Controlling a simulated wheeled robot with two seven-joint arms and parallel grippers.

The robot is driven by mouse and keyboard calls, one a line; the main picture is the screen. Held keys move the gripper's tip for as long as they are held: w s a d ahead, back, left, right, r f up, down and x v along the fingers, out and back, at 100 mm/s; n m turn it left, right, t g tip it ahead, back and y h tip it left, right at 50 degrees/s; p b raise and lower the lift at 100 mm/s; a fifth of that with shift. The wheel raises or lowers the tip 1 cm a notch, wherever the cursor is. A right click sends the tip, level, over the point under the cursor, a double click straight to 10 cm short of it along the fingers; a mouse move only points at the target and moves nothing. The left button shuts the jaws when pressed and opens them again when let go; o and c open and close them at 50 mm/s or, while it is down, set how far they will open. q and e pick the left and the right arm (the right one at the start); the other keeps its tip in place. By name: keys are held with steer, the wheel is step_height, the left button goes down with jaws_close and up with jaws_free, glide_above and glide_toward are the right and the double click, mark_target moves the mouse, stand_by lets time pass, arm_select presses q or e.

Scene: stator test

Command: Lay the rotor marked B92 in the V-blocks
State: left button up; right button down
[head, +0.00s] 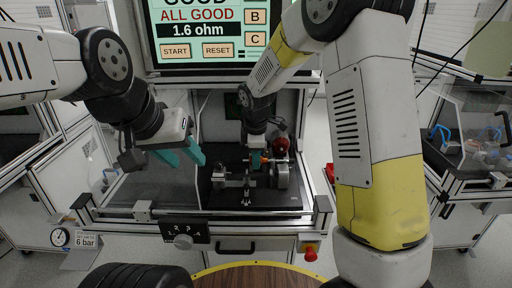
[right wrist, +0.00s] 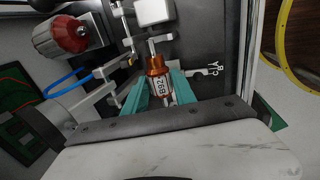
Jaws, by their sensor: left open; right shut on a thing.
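The rotor marked B92 (right wrist: 157,66) has a copper-orange body, a white label and a thin steel shaft. My right gripper (right wrist: 160,88) is shut on it, with a teal finger on each side, over the dark fixture plate. In the head view a small orange part of the rotor (head: 256,160) shows under my right wrist. Pale metal supports (right wrist: 196,74) are near the rotor; I cannot tell which are the V-blocks or whether the shaft touches them. My left gripper (head: 181,155) is open and empty, left of the fixture and above the bench.
A red-and-grey unit (right wrist: 62,36) with a blue cable stands beside the fixture. The screen (head: 205,32) behind reads ALL GOOD, 1.6 ohm. A numbered knob panel (head: 184,236) and a red stop button (head: 310,252) are at the bench front. The bench's left part is clear.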

steer(key=shift+f, duration=1.25)
steer(key=shift+d+f, duration=0.1)
steer(key=shift+f, duration=0.2)
steer(key=shift+f, duration=0.7)
steer(key=shift+f, duration=0.25)
steer(key=c, duration=0.9)
jaws_free()
steer(key=v, duration=0.7)
steer(key=shift+s+r, duration=0.1)
steer(key=shift+r, duration=0.25)
